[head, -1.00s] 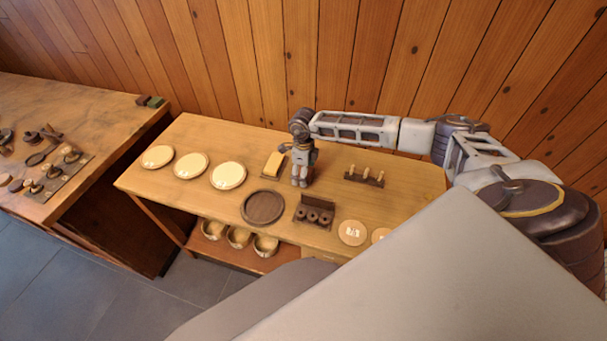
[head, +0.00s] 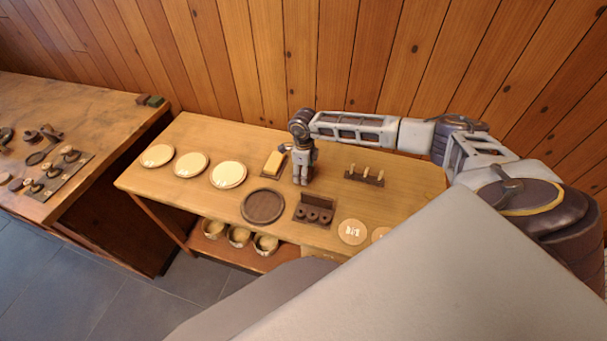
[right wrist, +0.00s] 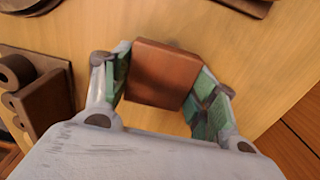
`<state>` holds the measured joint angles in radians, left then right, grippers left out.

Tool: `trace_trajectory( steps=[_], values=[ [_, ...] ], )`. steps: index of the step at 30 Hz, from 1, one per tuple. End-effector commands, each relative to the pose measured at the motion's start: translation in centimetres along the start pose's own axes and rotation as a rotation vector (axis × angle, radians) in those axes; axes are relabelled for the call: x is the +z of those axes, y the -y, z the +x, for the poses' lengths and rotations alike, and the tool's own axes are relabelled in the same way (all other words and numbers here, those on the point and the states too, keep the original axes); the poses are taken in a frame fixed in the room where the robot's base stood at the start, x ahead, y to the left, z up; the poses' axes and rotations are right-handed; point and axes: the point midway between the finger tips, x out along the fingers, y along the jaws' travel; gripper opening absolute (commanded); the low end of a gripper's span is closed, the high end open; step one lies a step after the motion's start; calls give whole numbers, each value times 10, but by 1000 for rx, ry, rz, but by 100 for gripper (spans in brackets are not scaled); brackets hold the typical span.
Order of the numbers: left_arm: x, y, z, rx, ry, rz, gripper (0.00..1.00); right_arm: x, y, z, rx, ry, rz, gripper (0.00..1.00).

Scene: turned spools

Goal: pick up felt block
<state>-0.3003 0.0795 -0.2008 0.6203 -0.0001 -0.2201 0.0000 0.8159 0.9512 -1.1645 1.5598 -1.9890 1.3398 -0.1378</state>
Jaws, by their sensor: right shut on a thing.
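My right gripper (head: 303,180) is low over the light wooden table, just right of the yellow block. In the right wrist view my right gripper (right wrist: 163,95) has its green-padded fingers on both sides of a reddish-brown block (right wrist: 163,70), shut on it. This appears to be the felt block; in the head view the gripper hides it. I cannot tell whether it touches the table. My left gripper is not in view.
A yellow block (head: 274,161) on a dark base stands beside the gripper. A round dark tray (head: 263,207), a spool rack (head: 314,210) and a peg rack (head: 364,177) are nearby. Three pale plates (head: 191,165) lie left. A plank wall rises behind.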

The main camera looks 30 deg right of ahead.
Motion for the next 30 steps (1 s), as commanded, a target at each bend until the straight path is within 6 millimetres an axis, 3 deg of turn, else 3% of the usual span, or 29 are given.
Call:
trace_trajectory(
  steps=[13,30],
  values=[
    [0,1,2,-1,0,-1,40,0,1,-14,-2,1,0,34],
    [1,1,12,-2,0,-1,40,0,1,-89,-1,2,0,34]
  ],
)
